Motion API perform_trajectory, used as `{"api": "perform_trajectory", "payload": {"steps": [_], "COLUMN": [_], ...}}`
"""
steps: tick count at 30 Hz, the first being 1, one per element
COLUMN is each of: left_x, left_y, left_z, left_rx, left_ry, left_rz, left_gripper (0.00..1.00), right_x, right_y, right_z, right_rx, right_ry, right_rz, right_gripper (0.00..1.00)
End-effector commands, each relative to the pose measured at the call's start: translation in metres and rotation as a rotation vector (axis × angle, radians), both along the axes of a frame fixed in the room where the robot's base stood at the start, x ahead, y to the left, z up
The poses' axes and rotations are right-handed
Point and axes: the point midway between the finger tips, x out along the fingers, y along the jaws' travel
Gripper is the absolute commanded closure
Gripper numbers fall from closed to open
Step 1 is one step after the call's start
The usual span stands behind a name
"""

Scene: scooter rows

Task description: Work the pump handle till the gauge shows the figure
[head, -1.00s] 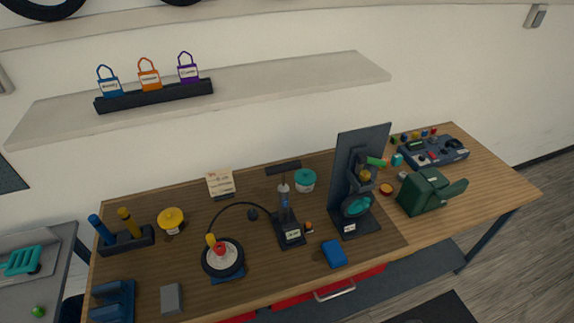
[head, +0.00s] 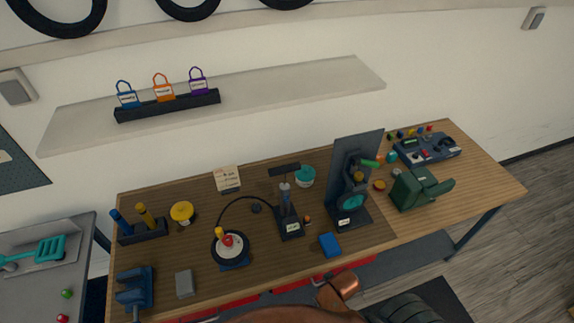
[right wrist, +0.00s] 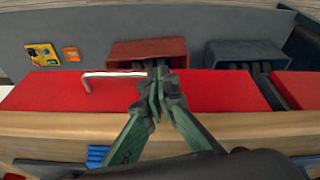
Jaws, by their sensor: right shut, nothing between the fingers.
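The floor pump (head: 286,206) stands upright on the bench, its black T-shaped handle (head: 284,169) at the top. A small pale display (head: 292,228) is on its base; its figure is too small to read. A black hose runs from the pump to a small wheel (head: 230,246) lying flat. A paper note (head: 228,179) stands behind; its writing is unreadable. My right gripper (right wrist: 158,75) is shut and empty in the right wrist view, at the red drawer front and beside its silver handle (right wrist: 112,75); contact is unclear. The head view hides this gripper. My left gripper is not in view.
A blue block (head: 330,244) and a black stand with a teal wheel (head: 350,200) are right of the pump. A green device (head: 420,188) and a control box (head: 428,149) are farther right. A yellow round item (head: 182,212) and a grey block (head: 185,284) are left.

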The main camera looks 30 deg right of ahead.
Motion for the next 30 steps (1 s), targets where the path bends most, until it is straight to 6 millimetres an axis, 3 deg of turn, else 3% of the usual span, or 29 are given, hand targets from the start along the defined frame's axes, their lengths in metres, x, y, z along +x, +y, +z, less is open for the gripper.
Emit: {"api": "perform_trajectory", "payload": {"steps": [2, 5, 11, 14, 18, 21, 24, 27, 30], "left_x": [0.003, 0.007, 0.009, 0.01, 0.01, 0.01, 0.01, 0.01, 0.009], "left_y": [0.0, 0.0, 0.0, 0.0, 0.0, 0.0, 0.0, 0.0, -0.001], "left_z": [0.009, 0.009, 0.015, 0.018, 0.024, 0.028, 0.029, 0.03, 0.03], "left_rx": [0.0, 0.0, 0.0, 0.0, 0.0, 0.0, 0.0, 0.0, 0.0], "left_ry": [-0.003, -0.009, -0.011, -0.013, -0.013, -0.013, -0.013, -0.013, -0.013], "left_rz": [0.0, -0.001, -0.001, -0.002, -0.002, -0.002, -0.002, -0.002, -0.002], "left_gripper": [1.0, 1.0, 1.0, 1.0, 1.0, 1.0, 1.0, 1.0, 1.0], "right_x": [-0.001, 0.041, 0.116, 0.151, 0.193, 0.212, 0.22, 0.222, 0.222], "right_y": [-0.001, -0.004, -0.01, -0.012, -0.012, -0.009, -0.005, -0.003, -0.003], "right_z": [0.03, 0.054, 0.127, 0.177, 0.266, 0.33, 0.374, 0.395, 0.4], "right_rx": [-0.003, -0.023, -0.057, -0.068, -0.076, -0.075, -0.073, -0.07, -0.071], "right_ry": [-0.011, -0.148, -0.435, -0.601, -0.864, -1.045, -1.168, -1.227, -1.242], "right_rz": [-0.003, -0.038, -0.102, -0.133, -0.166, -0.179, -0.182, -0.18, -0.18], "right_gripper": [1.0, 1.0, 1.0, 1.0, 1.0, 1.0, 1.0, 1.0, 1.0]}}
